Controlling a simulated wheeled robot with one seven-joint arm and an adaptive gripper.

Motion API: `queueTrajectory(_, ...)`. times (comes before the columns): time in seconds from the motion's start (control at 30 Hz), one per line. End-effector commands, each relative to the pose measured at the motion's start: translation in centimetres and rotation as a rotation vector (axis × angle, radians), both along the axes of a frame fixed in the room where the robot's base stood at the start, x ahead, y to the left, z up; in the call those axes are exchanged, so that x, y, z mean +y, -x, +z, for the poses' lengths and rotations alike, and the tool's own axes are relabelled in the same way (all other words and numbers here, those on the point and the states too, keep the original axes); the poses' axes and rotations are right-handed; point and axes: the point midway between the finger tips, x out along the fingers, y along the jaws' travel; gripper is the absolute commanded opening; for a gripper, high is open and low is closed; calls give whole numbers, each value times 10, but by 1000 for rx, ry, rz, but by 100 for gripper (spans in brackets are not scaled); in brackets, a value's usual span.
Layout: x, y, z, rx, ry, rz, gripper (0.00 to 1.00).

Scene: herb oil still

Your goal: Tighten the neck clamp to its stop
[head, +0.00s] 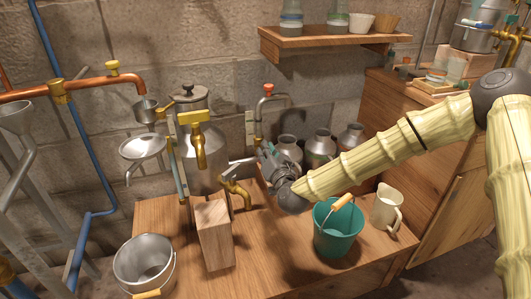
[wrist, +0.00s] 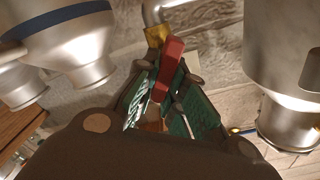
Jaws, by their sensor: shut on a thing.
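My gripper (head: 268,160) reaches in from the right, behind the bench's middle, between the steel still pot (head: 203,165) and several metal cans. In the wrist view, its green-padded fingers (wrist: 168,88) are closed around a red lever (wrist: 168,68). The lever stands beside a brass fitting (wrist: 155,36) on a bent grey pipe (wrist: 154,12). I cannot tell whether this lever belongs to the neck clamp, and no clamp is clearly visible elsewhere. The lower end of the lever is partly hidden between the fingers. In the head view the gripper hides what it holds.
A brass tap (head: 236,192) and a wooden block (head: 213,235) are left of my gripper. A teal bucket (head: 335,232) and cream jug (head: 386,208) stand front right. Metal cans (head: 318,148) stand close behind. A steel bucket (head: 145,262) is front left.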

Motion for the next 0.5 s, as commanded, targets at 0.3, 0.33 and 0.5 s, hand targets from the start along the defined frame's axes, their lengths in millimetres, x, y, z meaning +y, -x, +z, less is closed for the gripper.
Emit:
queueTrajectory(0.3,0,0,-1,17,-46,1,0)
queueTrajectory(0.33,0,0,-1,17,-46,1,0)
queueTrajectory(0.5,-3,0,-5,47,-136,-2,0)
